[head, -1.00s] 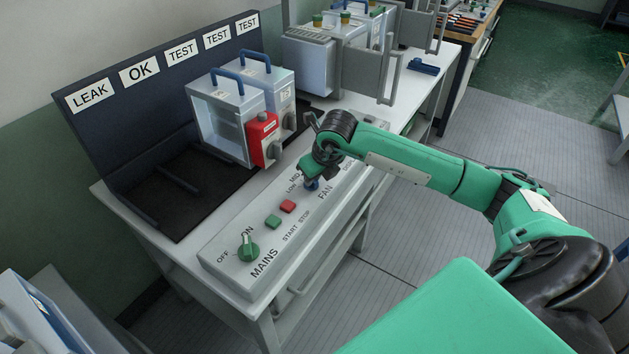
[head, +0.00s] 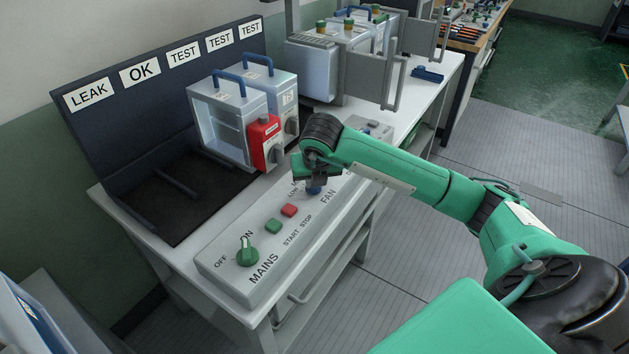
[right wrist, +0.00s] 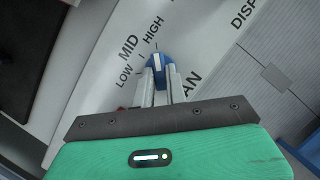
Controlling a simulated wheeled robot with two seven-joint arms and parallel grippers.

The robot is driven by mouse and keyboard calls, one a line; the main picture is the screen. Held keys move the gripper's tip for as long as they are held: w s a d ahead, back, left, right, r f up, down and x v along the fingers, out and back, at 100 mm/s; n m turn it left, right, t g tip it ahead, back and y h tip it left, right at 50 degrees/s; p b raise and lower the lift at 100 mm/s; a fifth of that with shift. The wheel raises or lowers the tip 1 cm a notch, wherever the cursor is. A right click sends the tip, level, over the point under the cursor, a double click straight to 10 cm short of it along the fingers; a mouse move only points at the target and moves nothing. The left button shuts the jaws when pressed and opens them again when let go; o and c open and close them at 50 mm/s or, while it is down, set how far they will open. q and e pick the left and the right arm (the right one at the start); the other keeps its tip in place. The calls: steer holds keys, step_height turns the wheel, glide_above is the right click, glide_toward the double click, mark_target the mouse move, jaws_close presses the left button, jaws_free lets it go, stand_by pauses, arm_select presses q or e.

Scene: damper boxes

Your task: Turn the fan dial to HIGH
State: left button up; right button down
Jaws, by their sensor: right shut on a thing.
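The blue fan dial (head: 313,190) is on the sloped grey control panel (head: 225,262), beside the FAN label. My right gripper (head: 316,180) is directly above it, pointing down. In the right wrist view, the dial (right wrist: 160,57) shows between and just beyond the fingertips of my right gripper (right wrist: 158,75), which is shut on it. LOW, MID and HIGH are printed around the dial's far side. A white mark shows on the dial, but the fingers hide part of it and I cannot tell its exact setting. My left gripper is out of view.
The green mains dial (head: 247,252), green start button (head: 272,227) and red stop button (head: 289,210) share the panel. A red box (head: 265,143) on a grey damper box stands behind it. Open floor lies to the right.

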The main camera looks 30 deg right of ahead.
steer(key=c, duration=1.4)
jaws_free()
steer(key=shift+c, duration=0.2)
steer(key=shift+r, duration=0.1)
